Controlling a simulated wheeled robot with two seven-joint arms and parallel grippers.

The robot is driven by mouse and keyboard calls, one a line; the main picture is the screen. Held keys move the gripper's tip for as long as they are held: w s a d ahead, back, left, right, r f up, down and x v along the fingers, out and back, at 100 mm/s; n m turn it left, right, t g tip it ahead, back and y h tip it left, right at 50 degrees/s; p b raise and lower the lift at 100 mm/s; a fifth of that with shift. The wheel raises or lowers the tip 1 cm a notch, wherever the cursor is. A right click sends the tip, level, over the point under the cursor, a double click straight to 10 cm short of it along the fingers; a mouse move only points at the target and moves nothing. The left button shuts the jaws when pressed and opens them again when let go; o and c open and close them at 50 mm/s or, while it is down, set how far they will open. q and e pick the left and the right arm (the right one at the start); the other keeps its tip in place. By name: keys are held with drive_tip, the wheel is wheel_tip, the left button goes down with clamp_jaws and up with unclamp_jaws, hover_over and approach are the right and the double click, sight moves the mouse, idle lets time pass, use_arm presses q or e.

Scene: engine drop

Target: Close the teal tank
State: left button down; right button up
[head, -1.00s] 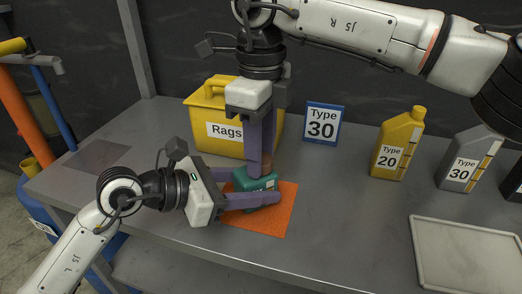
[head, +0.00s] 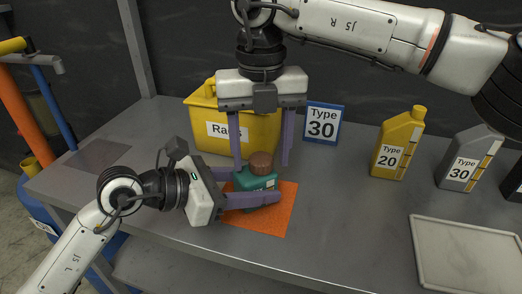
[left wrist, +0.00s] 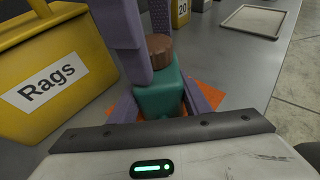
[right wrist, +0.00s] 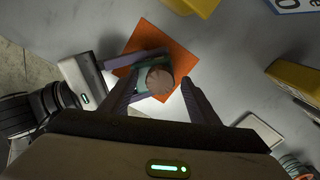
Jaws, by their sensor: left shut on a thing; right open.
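The teal tank (head: 254,184) stands upright on the orange mat (head: 272,222). A brown cap (head: 261,162) sits on its top; whether it is tight cannot be told. The tank and the cap also show in the left wrist view, the tank (left wrist: 160,97) below the cap (left wrist: 159,50). In the right wrist view the cap (right wrist: 159,80) lies between the open fingers. My left gripper (head: 252,190) is shut on the tank from the left side. My right gripper (head: 262,158) is open, pointing down, with its fingers on either side of the cap and apart from it.
A yellow Rags box (head: 206,108) stands behind the tank. A Type 30 sign (head: 323,124), a yellow Type 20 bottle (head: 397,145) and a grey Type 30 bottle (head: 467,160) stand to the right. A pale tray (head: 466,255) lies front right. The table between is clear.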

sight(237, 186)
wheel_tip(237, 186, up, 12)
idle(0.5)
use_arm(q)
drive_tip(key=c, duration=0.9)
unclamp_jaws()
drive_tip(key=shift+a, duration=0.1)
drive_tip(key=b+v, duration=0.1)
drive_tip(key=v, duration=0.8)
drive_tip(key=shift+s+a+r, duration=0.25)
drive_tip(key=shift+a+r, duration=0.1)
drive_tip(key=shift+a, duration=0.05)
use_arm(e)
drive_tip(key=shift+f, duration=0.6)
